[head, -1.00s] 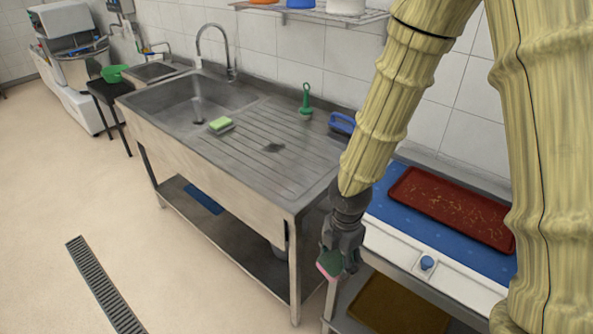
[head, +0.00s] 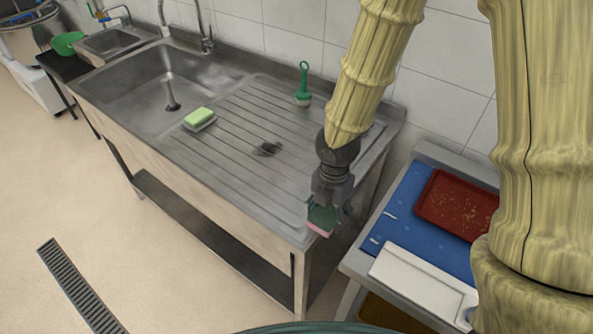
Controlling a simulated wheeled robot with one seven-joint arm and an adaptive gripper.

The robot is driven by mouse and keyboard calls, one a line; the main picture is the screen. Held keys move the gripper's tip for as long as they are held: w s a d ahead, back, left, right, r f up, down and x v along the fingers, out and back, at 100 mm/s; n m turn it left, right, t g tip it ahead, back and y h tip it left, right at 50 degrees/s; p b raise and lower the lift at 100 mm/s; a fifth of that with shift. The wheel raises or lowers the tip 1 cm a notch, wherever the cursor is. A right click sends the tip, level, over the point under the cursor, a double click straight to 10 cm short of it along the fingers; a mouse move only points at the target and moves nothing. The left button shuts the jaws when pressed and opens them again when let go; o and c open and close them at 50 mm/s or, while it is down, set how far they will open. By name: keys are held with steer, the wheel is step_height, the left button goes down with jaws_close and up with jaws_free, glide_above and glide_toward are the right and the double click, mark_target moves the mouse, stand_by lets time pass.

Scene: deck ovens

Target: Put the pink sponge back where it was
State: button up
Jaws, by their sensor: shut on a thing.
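The pink sponge (head: 319,229), pink below with a dark green layer above, is held between the fingers of my gripper (head: 325,208). My gripper points down and is shut on it. In the head view the sponge appears over the front right corner of the steel sink unit's ribbed drainboard (head: 225,150). I cannot tell how high above the steel it is, or whether it touches. Part of the sponge is hidden by the fingers.
A light green sponge (head: 199,118) lies on the drainboard beside the sink basin (head: 140,85). A green brush (head: 303,85) stands at the back. At right are a blue mat (head: 405,215), a red tray (head: 455,203) and a white board (head: 415,285). The middle drainboard is mostly clear.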

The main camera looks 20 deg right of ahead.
steer(key=w+p, duration=0.2)
steer(key=w, duration=0.1)
steer(key=w+a+r+p, duration=0.1)
steer(key=w, duration=0.1)
steer(key=p, duration=0.3)
glide_above(303, 188)
steer(key=s, duration=0.1)
steer(key=shift+d+f, duration=0.1)
steer(key=shift+f, duration=0.85)
steer(key=shift+w+r, duration=0.15)
steer(key=shift+w, duration=0.05)
steer(key=shift+w+f, duration=0.4)
steer(key=shift+f, duration=0.15)
steer(key=shift+s+f+p, duration=0.2)
steer(key=shift+f+p, duration=0.75)
steer(key=shift+w+f, duration=0.15)
steer(key=shift+f, duration=0.35)
steer(key=shift+f, duration=0.1)
